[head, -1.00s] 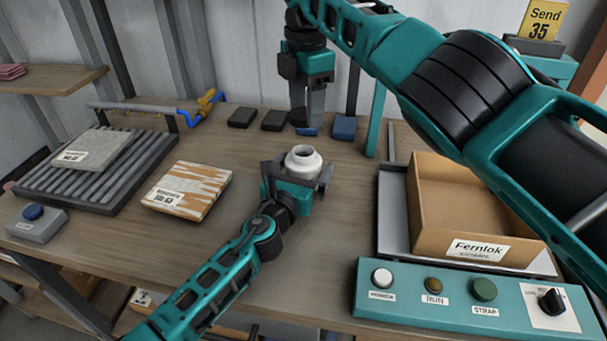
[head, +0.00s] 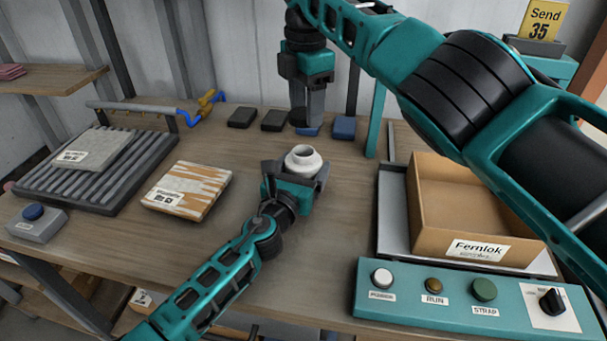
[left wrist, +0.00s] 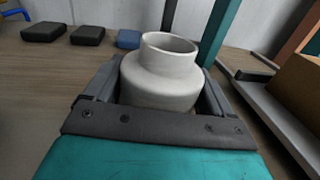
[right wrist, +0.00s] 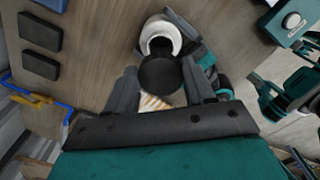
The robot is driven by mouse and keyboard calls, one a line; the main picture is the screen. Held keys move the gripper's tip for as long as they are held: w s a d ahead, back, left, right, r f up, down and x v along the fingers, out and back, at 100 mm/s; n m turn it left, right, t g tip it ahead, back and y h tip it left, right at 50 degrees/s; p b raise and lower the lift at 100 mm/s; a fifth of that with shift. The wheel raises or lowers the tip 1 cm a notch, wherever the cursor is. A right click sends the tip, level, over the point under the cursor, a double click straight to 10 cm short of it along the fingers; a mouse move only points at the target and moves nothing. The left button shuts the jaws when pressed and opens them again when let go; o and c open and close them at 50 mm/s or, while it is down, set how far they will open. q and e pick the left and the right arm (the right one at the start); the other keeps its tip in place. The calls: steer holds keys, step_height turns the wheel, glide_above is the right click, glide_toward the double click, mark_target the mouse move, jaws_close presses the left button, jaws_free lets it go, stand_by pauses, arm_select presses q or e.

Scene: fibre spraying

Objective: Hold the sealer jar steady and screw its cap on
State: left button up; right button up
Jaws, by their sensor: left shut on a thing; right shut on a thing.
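The white sealer jar (head: 303,160) stands upright on the table with its mouth open and bare. My left gripper (head: 297,175) is shut on it, a finger on each side of its body, as the left wrist view (left wrist: 160,85) also shows. My right gripper (head: 307,118) points down, above and behind the jar in the head view. It is shut on the dark round cap (right wrist: 160,74). In the right wrist view the cap overlaps the near edge of the jar (right wrist: 161,36); cap and jar are apart.
A cardboard box (head: 470,210) stands right of the jar, behind a teal button panel (head: 465,298). A wrapped pack (head: 187,190) and a ribbed rack (head: 95,175) are at left. Small dark blocks (head: 274,120) and a blue block (head: 344,127) lie at the back.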

arm_select(q)
steer(key=shift+c, duration=0.6)
arm_select(e)
glide_above(306, 150)
steer(key=shift+f, duration=2.5)
steer(key=shift+f, duration=0.9)
steer(key=shift+f, duration=0.6)
